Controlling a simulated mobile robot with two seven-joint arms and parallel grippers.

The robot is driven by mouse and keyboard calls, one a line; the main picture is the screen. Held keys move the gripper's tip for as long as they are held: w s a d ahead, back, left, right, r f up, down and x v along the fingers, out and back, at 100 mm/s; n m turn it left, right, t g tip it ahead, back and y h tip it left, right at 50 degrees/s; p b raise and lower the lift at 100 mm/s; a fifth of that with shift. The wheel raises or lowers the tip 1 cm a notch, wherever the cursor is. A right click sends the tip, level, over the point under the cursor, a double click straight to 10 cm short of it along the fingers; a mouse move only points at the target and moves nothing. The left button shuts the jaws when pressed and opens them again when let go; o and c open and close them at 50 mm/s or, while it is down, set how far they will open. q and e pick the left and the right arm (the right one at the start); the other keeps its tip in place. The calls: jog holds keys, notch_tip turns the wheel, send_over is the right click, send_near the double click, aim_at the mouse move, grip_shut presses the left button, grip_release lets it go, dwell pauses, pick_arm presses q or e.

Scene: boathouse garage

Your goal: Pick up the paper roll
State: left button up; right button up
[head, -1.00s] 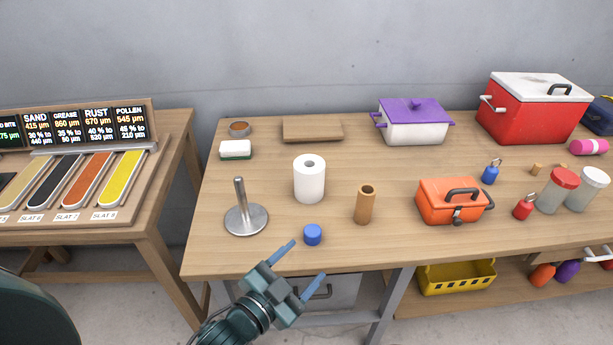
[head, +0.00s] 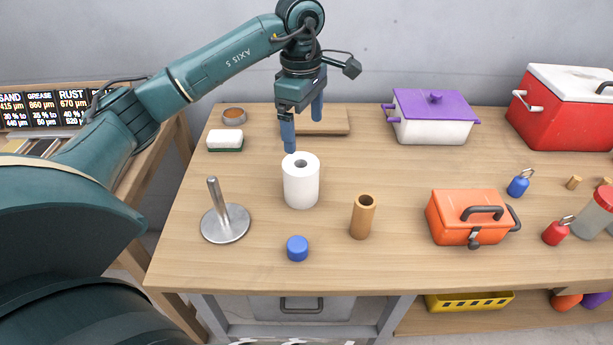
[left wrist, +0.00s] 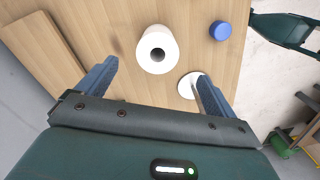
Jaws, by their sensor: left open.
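The white paper roll (head: 301,183) stands upright on the wooden table, its hollow core facing up. It also shows in the left wrist view (left wrist: 158,52), beyond and between the two fingers. My left gripper (head: 303,132) points down above and slightly behind the roll, with its blue fingers apart and nothing between them. In the left wrist view my left gripper (left wrist: 153,85) is open toward the roll. The fingers appear apart from the roll. My right gripper is not visible in the head view.
A metal stand with an upright rod (head: 225,222) is left of the roll. A blue cap (head: 297,248) and a brown tube (head: 362,217) stand in front. An orange toolbox (head: 462,217) and purple-lidded box (head: 432,118) are to the right.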

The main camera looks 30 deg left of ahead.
aim_at(301, 170)
pick_arm(q)
jog(key=f, duration=0.4)
jog(key=f+p, duration=0.1)
jog(key=f, duration=0.3)
jog(key=a+f, duration=0.1)
jog(key=f, duration=0.3)
jog(key=shift+f, duration=0.3)
jog(key=c, duration=1.1)
jog(key=shift+r, duration=0.1)
